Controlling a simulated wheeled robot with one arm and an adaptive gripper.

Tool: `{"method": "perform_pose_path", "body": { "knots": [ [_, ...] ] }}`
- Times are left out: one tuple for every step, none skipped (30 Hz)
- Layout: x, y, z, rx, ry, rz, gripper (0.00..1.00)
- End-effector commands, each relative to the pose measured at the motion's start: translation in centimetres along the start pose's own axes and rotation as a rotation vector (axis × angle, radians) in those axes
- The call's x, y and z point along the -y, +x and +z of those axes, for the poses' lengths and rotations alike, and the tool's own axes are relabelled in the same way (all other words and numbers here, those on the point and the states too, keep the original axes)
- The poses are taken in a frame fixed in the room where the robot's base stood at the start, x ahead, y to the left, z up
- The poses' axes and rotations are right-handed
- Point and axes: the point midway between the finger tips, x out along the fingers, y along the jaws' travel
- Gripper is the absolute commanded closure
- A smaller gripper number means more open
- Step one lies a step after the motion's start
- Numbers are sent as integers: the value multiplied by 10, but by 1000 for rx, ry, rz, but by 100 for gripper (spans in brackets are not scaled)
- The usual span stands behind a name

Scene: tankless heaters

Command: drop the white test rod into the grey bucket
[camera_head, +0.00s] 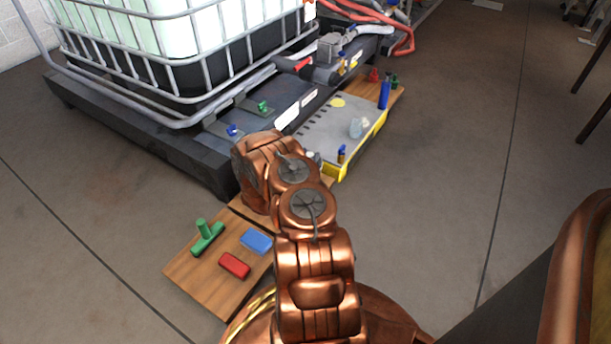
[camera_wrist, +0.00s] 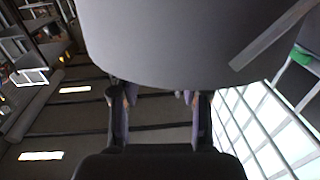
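My gripper (camera_wrist: 157,96) shows in the wrist view with its two dark fingers apart. The gap between the visible parts of the fingers is empty. A large smooth grey rounded surface (camera_wrist: 180,40) fills the top of that view and meets the fingertips; I cannot tell whether it is the grey bucket. In the head view my copper-coloured arm hides the gripper. I cannot make out the white test rod for sure; a small pale piece (camera_head: 313,157) shows beside my arm, partly hidden. No grey bucket can be made out in the head view.
A caged white tank (camera_head: 185,35) stands on a dark pallet at upper left. A yellow-edged grey tray (camera_head: 318,130) holds small items. A wooden board (camera_head: 205,268) bears a green T-shaped piece (camera_head: 207,237), a blue block (camera_head: 256,241) and a red block (camera_head: 235,265).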

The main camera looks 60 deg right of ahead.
Motion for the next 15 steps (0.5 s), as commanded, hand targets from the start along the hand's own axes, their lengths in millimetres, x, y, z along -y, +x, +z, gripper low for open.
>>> {"method": "perform_pose_path", "body": {
  "knots": [
    [0,0,0,0,0,0,46],
    [0,0,0,0,0,0,43],
    [0,0,0,0,0,0,42],
    [0,0,0,0,0,0,42],
    [0,0,0,0,0,0,42],
    [0,0,0,0,0,0,42],
    [0,0,0,0,0,0,42],
    [0,0,0,0,0,0,42],
    [0,0,0,0,0,0,42],
    [0,0,0,0,0,-1,42],
    [0,0,0,0,0,-1,42],
    [0,-1,0,0,0,-1,42],
    [1,-2,0,0,0,-1,42],
    [1,-3,0,0,0,-1,42],
    [1,-6,0,1,0,-2,42]
  ]
}}
